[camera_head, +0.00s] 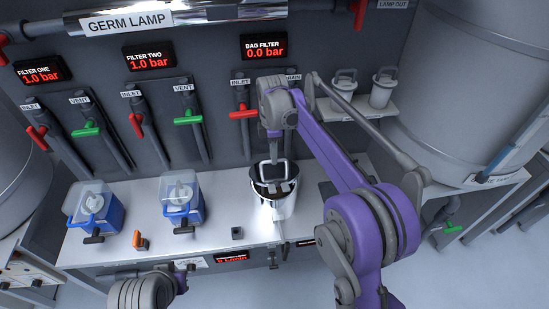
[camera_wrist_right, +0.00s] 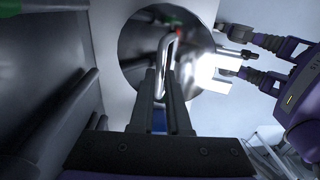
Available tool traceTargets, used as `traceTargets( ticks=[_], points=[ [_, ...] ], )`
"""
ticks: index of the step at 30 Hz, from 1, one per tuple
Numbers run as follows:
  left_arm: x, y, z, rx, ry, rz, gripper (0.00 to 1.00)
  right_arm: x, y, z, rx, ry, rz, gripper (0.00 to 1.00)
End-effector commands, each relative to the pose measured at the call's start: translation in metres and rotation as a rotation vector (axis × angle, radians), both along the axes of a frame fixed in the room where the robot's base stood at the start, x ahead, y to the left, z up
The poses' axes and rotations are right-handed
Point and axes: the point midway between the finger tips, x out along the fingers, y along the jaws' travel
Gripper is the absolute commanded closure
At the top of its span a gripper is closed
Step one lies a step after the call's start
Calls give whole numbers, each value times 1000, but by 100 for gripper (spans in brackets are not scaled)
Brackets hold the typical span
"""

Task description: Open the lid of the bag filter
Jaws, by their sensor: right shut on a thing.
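The bag filter (camera_head: 280,208) is a shiny metal canister on the bench, with a dark round top. A grey loop handle (camera_head: 287,167) stands up over that top. My right gripper (camera_head: 274,160) comes down from above and is shut on the handle. In the right wrist view the fingers (camera_wrist_right: 167,88) close around the pale handle (camera_wrist_right: 163,52) in front of the dark round top (camera_wrist_right: 135,45). I cannot tell whether the lid is raised. My left gripper (camera_head: 184,271) is low at the bench's front edge; its fingers are too unclear to read.
Two blue-based filter housings (camera_head: 93,208) (camera_head: 182,202) and an orange item (camera_head: 139,240) stand left on the bench. A red inlet valve handle (camera_head: 243,114) is on the wall behind. The bag filter display (camera_head: 264,47) reads 0.0 bar. Two white canisters (camera_head: 383,88) (camera_head: 343,82) sit on a shelf.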

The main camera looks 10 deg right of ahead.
Motion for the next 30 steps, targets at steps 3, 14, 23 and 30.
traceTargets(
  ticks=[3, 14, 23, 30],
  points=[
    [4, 0, 10, 0, -7, 0, 100, 12, 0, 8, 0, -11, -1, 100],
    [9, 0, 23, 0, -17, 0, 100, 30, 0, 13, 0, -14, -1, 100],
    [10, 0, 24, 0, -18, 0, 100, 32, 0, 11, 0, -12, -1, 100],
    [9, 0, 24, 0, -18, 0, 100, 32, 0, 11, 0, -12, -1, 100]
  ],
)
